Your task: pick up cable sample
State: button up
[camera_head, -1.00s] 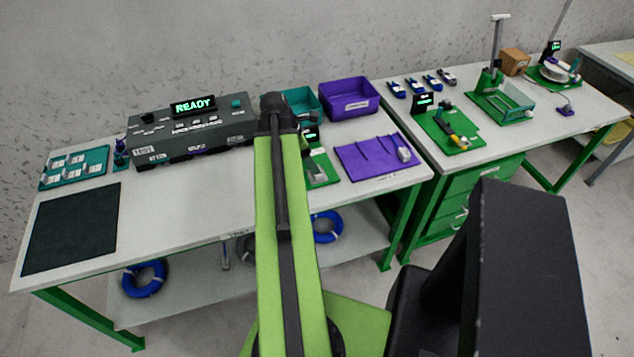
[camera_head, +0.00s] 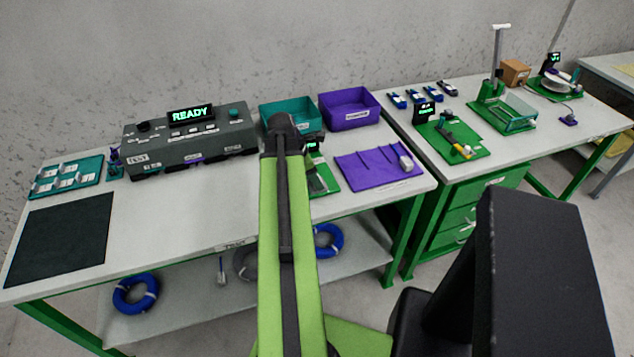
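Blue cable coils lie on the shelf under the left bench, one at the left (camera_head: 135,293) and one just right of my arm (camera_head: 328,241). Several small dark-blue pieces (camera_head: 414,97) lie in a row at the back of the right bench. I cannot tell which of these is the cable sample. My green arm rises through the middle of the view to a black joint over the left bench. My gripper does not show; it is hidden behind the arm or out of frame.
The left bench (camera_head: 190,215) has a clear front middle. It carries a black mat (camera_head: 60,240), a tester marked READY (camera_head: 190,145), a teal bin (camera_head: 288,112), a purple bin (camera_head: 349,109) and a purple mat (camera_head: 375,172). Green fixtures (camera_head: 455,143) stand on the right bench.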

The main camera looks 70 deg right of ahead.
grip_shut()
jog(key=shift+r, duration=0.1)
